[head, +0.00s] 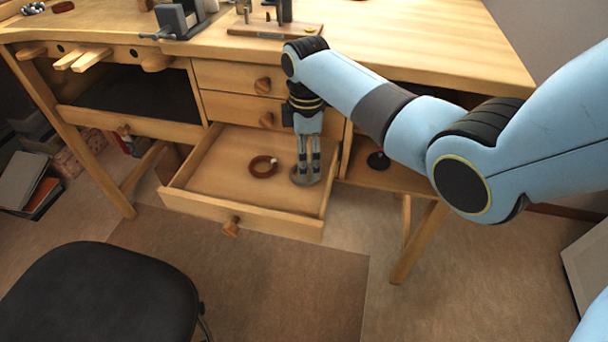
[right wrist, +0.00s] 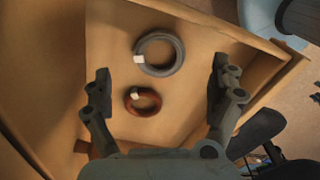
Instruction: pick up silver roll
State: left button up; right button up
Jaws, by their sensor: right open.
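The silver roll (right wrist: 166,70) is a grey coil of wire with a small white tag, lying flat on the floor of the open drawer (head: 215,160). In the head view the silver roll (head: 304,181) shows only in part, at the right side of the drawer, under my right gripper (head: 309,170). My right gripper points down into the drawer with its fingers apart and nothing between them. In the right wrist view the right gripper (right wrist: 162,74) has one finger to each side of the roll, and no contact shows. My left gripper is not in view.
A copper-coloured roll (head: 263,166) with a white tag lies left of the silver roll. The drawer walls stand around both, the right wall close to my gripper. The workbench top (head: 420,45) overhangs above. A black stool (head: 95,300) stands at front left.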

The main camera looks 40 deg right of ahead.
notch_tip(320, 180, down, 5)
jog(key=shift+r+b, duration=0.15)
jog(key=shift+b, duration=0.45)
jog(key=shift+c, duration=0.4)
jog(key=c, duration=1.2)
jog(key=shift+r, duration=0.2)
jog(key=shift+c, duration=0.2)
